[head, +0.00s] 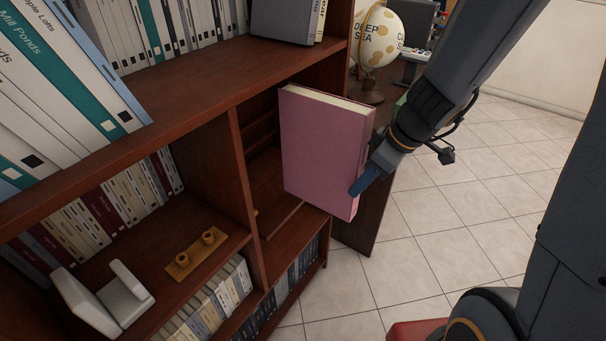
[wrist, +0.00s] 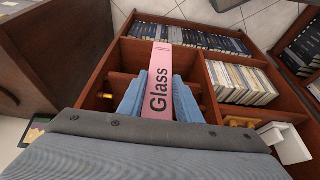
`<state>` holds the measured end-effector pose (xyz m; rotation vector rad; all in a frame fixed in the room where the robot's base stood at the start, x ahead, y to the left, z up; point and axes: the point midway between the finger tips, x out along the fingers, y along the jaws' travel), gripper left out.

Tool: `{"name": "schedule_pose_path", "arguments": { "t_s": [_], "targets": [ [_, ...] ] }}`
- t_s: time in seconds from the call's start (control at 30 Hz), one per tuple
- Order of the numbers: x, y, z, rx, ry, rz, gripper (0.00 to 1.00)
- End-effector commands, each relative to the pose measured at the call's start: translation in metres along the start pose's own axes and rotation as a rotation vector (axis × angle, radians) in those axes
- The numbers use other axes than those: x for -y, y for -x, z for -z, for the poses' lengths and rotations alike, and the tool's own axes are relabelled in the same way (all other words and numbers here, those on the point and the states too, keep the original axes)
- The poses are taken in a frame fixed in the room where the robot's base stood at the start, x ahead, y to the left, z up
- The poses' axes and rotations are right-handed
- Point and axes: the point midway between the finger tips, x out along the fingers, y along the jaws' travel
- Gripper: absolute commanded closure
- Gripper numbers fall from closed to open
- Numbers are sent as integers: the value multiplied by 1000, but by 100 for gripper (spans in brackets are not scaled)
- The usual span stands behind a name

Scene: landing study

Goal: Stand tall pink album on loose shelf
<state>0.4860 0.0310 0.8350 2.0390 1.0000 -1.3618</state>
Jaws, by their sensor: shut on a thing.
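The tall pink album (head: 325,150) is upright, a little tilted, in front of the open right-hand compartment of the bookcase in the head view. My gripper (head: 361,184) is shut on its near lower edge. The loose shelf (head: 280,212) is a board low in that compartment, partly hidden by the album. I cannot tell whether the album touches the shelf.
Left of the divider (head: 246,195) stand a wooden tray with two small cups (head: 195,252) and a white bookend (head: 103,297). Rows of books (head: 215,302) fill the lower shelves. A globe (head: 376,40) stands behind.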

Motion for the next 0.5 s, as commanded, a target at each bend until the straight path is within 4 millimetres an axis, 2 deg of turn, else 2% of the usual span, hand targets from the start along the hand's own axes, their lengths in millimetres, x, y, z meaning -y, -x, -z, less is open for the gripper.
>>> {"name": "schedule_pose_path", "arguments": {
  "t_s": [0.17,0.5],
  "targets": [
    [-2,-2,9,-1,-2,-2,100],
    [-1,-26,72,-1,-1,-1,100]
  ]
}}
